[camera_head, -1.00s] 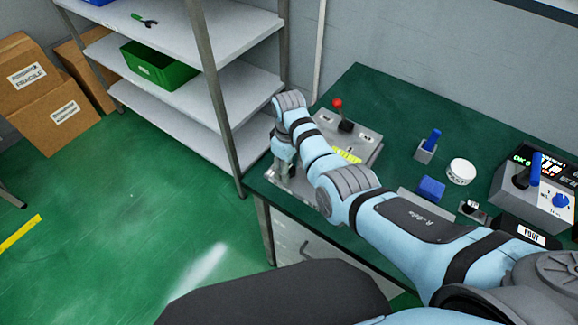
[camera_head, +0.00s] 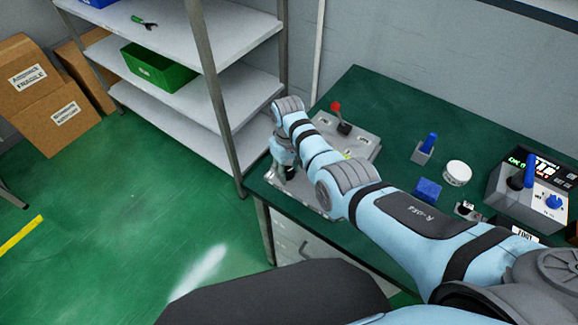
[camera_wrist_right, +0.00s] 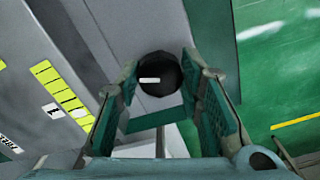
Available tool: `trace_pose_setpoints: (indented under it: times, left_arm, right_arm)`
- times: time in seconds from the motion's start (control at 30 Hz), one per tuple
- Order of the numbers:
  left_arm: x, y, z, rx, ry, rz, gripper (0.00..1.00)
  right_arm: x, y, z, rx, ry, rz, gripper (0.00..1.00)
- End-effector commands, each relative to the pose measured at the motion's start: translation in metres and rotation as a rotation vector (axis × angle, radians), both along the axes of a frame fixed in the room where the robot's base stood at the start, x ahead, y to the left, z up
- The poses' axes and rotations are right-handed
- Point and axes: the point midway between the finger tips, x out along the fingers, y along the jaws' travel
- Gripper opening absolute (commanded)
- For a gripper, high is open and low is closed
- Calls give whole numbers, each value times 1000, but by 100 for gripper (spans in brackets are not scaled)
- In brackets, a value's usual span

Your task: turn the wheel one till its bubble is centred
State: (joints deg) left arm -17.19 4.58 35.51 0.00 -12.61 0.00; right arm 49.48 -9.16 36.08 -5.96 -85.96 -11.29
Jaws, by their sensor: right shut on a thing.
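The wheel (camera_wrist_right: 158,73) is a round black knob with a white mark, in the right wrist view. My right gripper (camera_wrist_right: 162,92) is shut on it, one finger at each side; in the head view the gripper (camera_head: 287,172) is at the near left corner of the bench. A yellow-green level vial (camera_wrist_right: 62,92) with dark marks lies left of the wheel on a grey plate, near a small white "1" label (camera_wrist_right: 52,110). My arm hides most of the vial in the head view. My left gripper is not in view.
A red-topped lever (camera_head: 339,115) stands on the grey plate (camera_head: 360,141) behind my arm. Blue-handled parts, a white round tub (camera_head: 457,173) and a control box (camera_head: 528,191) are to the right. A shelf rack (camera_head: 240,95) stands left of the green bench (camera_head: 390,110).

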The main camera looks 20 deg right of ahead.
Motion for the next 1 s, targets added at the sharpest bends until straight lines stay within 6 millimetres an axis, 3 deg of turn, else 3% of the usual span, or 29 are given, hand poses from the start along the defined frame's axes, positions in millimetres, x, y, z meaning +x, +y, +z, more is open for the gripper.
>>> trace_pose_setpoints:
  times: [0.6,1.0]
  left_arm:
    - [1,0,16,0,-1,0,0]
    - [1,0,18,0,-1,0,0]
  right_arm:
    - [0,0,1,2,0,-578,6]
    - [1,0,1,3,-2,-858,6]
